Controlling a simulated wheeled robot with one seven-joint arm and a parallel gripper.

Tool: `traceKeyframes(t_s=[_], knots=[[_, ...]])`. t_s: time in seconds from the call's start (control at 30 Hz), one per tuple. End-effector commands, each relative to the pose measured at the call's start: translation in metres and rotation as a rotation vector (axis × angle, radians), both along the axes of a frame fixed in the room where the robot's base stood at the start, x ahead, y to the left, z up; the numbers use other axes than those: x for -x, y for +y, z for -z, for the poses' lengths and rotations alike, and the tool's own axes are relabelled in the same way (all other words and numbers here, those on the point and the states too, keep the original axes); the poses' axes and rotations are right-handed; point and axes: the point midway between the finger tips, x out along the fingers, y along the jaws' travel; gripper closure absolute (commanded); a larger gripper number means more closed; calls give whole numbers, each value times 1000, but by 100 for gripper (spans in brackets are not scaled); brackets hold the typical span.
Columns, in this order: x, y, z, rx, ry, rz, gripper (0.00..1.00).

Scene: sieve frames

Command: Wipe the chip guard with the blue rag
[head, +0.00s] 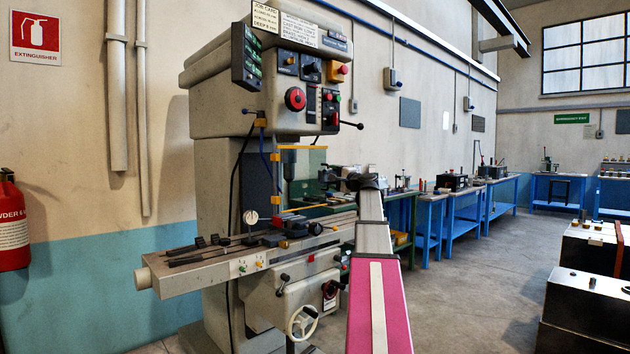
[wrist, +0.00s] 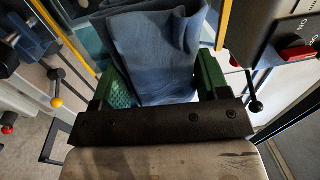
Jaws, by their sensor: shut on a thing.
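The blue rag (wrist: 155,55) is a folded dark blue cloth in the wrist view. My gripper (wrist: 157,78), with green fingers on a black bar, is shut on it, one finger at each side. The chip guard (head: 306,164) is a clear, greenish panel at the milling machine's spindle in the head view. In that view my arm reaches to the right of the guard, and its dark wrist end hides the fingers; I cannot make out the rag there. Yellow bars show on both sides of the rag in the wrist view. I cannot tell whether rag and guard touch.
The milling machine (head: 225,160) stands ahead, with its table (head: 215,275) sticking out to the left. A control box with a red switch (wrist: 298,53) is close at the right in the wrist view. Blue benches (head: 455,225) line the wall.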

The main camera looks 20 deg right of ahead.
Motion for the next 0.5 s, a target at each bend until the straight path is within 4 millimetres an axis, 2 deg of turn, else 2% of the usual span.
traceKeyframes(t_s=[0.17,0.4,0.5], knots=[[6,23,11,1,3,-2,50],[17,71,37,3,10,-2,50],[16,80,40,4,11,-2,50]])
